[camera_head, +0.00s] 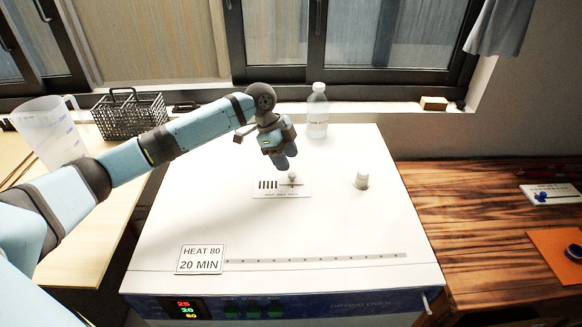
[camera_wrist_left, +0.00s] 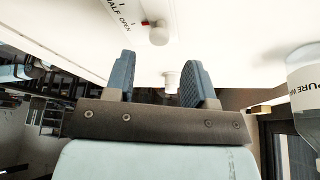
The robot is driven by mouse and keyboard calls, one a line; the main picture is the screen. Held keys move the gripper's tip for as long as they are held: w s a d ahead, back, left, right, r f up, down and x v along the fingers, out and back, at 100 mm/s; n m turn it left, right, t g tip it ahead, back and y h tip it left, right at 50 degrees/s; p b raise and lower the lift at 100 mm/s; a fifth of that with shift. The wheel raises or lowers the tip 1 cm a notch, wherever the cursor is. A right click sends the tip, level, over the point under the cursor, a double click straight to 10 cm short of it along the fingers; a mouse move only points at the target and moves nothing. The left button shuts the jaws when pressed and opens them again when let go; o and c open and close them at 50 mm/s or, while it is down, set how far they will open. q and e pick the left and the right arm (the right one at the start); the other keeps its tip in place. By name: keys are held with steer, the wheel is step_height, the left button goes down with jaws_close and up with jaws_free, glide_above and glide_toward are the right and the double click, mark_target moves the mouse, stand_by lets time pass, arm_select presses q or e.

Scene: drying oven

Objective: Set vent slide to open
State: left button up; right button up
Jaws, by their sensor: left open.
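The vent slide's label plate (camera_head: 268,194) lies on the white top of the drying oven, with a row of dark slots at its left. Its pale slide knob (camera_head: 292,178) stands at the right part of the plate. In the left wrist view the knob (camera_wrist_left: 158,35) has a red mark beside it and sits nearer the word OPEN than HALF; its exact setting is hard to tell. My left gripper (camera_head: 284,163) points down just above and behind the knob. In the left wrist view its two blue fingers (camera_wrist_left: 160,80) are apart with nothing between them. My right gripper is not in view.
A white cylindrical stub (camera_head: 362,181) stands on the oven top (camera_head: 330,225) to the right. A clear bottle (camera_head: 317,112) stands behind. A sign (camera_head: 201,259) reads HEAT 80, 20 MIN. A black basket (camera_head: 128,112) and a jug (camera_head: 48,130) stand left.

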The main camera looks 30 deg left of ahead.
arm_select(q)
steer(key=v, duration=0.9)
steer(key=shift+r, duration=0.25)
